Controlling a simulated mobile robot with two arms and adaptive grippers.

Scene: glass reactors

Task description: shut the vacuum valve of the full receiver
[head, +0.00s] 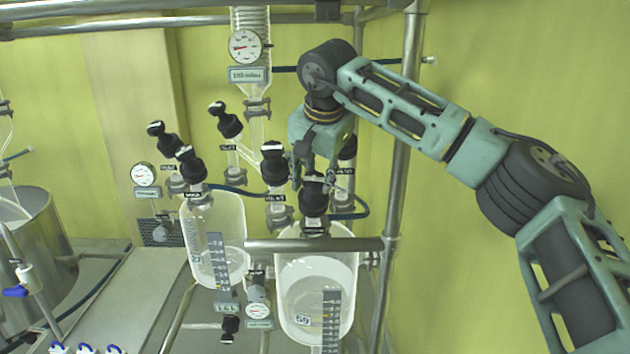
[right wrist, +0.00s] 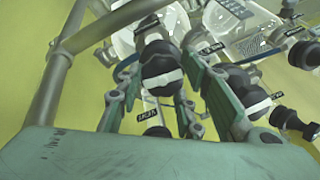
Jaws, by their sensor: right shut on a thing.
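Two clear glass receivers hang at the front of the rig. The right receiver (head: 300,310) is filled high with pale liquid; the left receiver (head: 232,225) looks much emptier. My right gripper (head: 314,182) points down over the right receiver's top. Its fingers are closed around the sides of a black valve knob (head: 314,203) there. In the right wrist view, the knob (right wrist: 160,72) with its white bar sits between the fingers of my right gripper (right wrist: 165,85). Label text on the valves is too small to read. My left gripper is not in view.
Other black knobs stand close by, one (head: 273,158) left of my gripper, one (head: 347,148) behind it and one (head: 190,166) over the left receiver. A steel post (head: 402,150) rises to the right. A rail (head: 320,244) crosses the right receiver. A gauge (head: 245,47) hangs above.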

